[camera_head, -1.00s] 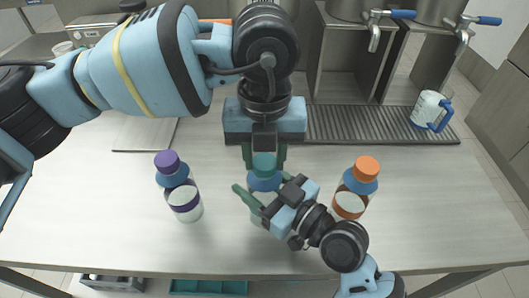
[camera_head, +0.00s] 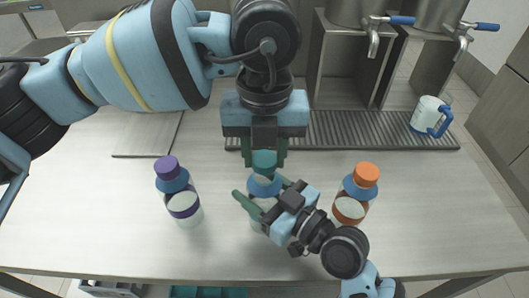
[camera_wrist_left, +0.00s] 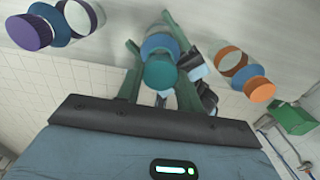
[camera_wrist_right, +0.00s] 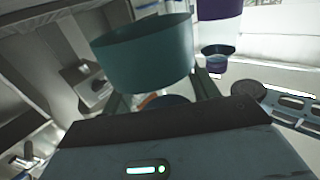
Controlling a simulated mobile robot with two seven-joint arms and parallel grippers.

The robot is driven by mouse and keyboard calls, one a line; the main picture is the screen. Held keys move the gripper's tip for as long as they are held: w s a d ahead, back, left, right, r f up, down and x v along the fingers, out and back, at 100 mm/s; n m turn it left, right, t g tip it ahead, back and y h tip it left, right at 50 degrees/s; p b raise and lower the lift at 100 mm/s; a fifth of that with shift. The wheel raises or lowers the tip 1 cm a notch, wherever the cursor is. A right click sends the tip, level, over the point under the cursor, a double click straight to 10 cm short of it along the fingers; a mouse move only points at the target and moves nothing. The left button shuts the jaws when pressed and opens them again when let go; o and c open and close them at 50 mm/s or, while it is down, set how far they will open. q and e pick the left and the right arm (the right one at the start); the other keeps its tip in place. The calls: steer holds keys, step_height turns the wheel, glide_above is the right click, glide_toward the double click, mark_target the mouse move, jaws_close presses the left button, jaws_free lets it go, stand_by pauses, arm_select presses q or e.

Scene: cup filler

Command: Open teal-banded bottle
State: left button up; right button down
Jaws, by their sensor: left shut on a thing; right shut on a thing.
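The teal-banded bottle (camera_head: 264,186) stands upright at the middle of the counter, with a teal cap and blue shoulder. My left gripper (camera_head: 264,157) comes from above and is shut on the teal cap, which also shows in the left wrist view (camera_wrist_left: 160,72). My right gripper (camera_head: 264,196) comes from the front right and is shut around the bottle just below the left gripper. The right wrist view shows a large teal part (camera_wrist_right: 145,55); I cannot tell whether it is cap or band. The lower body is partly hidden by the right gripper.
A purple-capped bottle (camera_head: 178,191) stands to the left and an orange-capped bottle (camera_head: 356,195) to the right, close to my right arm. A mug (camera_head: 427,116) with a blue handle stands on the drip grate (camera_head: 370,130), near metal dispensers with blue-handled taps (camera_head: 375,38).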

mark_target(264, 158)
arm_select(q)
steer(key=shift+r, duration=0.1)
steer(key=shift+r, duration=1.95)
arm_select(e)
steer(key=shift+c, duration=1.6)
jaws_free()
arm_select(q)
steer(key=shift+g, duration=0.3)
steer(key=f+b, duration=0.2)
steer(key=f, duration=0.2)
steer(key=shift+w+f, duration=0.15)
steer(key=shift+w, duration=0.05)
steer(key=shift+f, duration=0.25)
arm_select(e)
steer(key=v, duration=1.2)
